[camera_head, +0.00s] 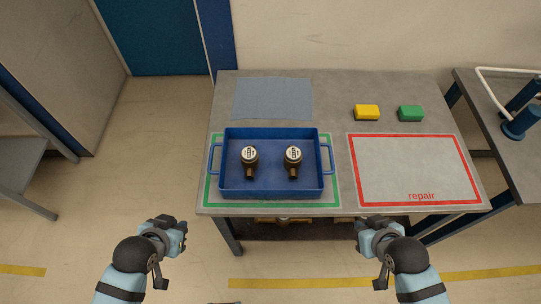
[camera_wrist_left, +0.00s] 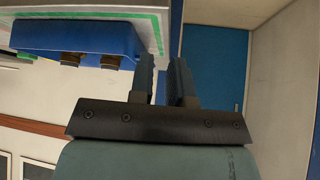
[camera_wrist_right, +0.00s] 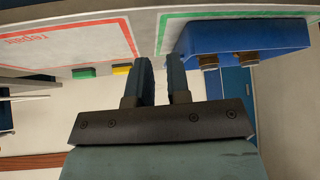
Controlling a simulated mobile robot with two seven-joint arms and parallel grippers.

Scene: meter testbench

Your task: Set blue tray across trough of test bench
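The blue tray (camera_head: 272,190) sits on the table inside a green outlined zone, with a handle at its left and right ends. Two brass meters with round dials, the left one (camera_head: 249,157) and the right one (camera_head: 293,156), stand in it. My left gripper (camera_head: 180,230) is empty and in front of the table, below and left of the tray; its fingers are apart in the left wrist view (camera_wrist_left: 168,82). My right gripper (camera_head: 364,230) is empty in front of the table, right of the tray; its fingers are apart in the right wrist view (camera_wrist_right: 160,80).
A red outlined "repair" area (camera_head: 415,170) is empty on the table's right. A yellow block (camera_head: 367,112) and a green block (camera_head: 411,113) lie behind it. A bluish-grey mat (camera_head: 272,98) lies behind the tray. Another bench with blue cylinders (camera_head: 520,122) stands at the right.

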